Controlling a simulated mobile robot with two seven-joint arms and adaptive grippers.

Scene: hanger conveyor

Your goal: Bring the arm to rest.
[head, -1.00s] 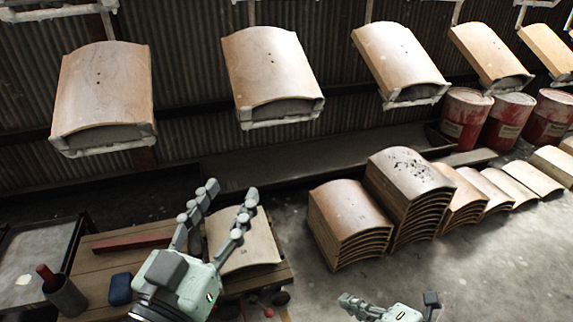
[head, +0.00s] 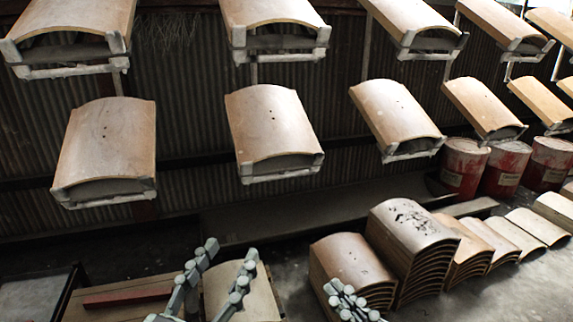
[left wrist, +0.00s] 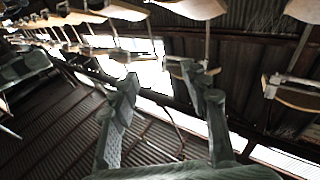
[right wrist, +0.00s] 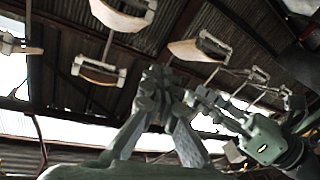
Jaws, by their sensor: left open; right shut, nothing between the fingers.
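My left gripper (head: 229,252) is at the bottom of the head view, fingers pointing up and spread apart with nothing between them. Its open fingers also show in the left wrist view (left wrist: 160,75). In the head view it overlaps a curved tan panel (head: 255,290) on the low bench; contact cannot be told. My right gripper (head: 338,288) is at the bottom edge, right of the left one, in front of the stacked panels. In the right wrist view (right wrist: 158,75) its fingers meet, empty. The left gripper's body (right wrist: 262,142) shows there too.
Curved panels hang on white hanger frames (head: 285,170) in two rows along the corrugated wall. Stacks of curved panels (head: 410,235) stand on the floor at right, before red drums (head: 462,165). The bench (head: 130,275) with a red bar lies at lower left.

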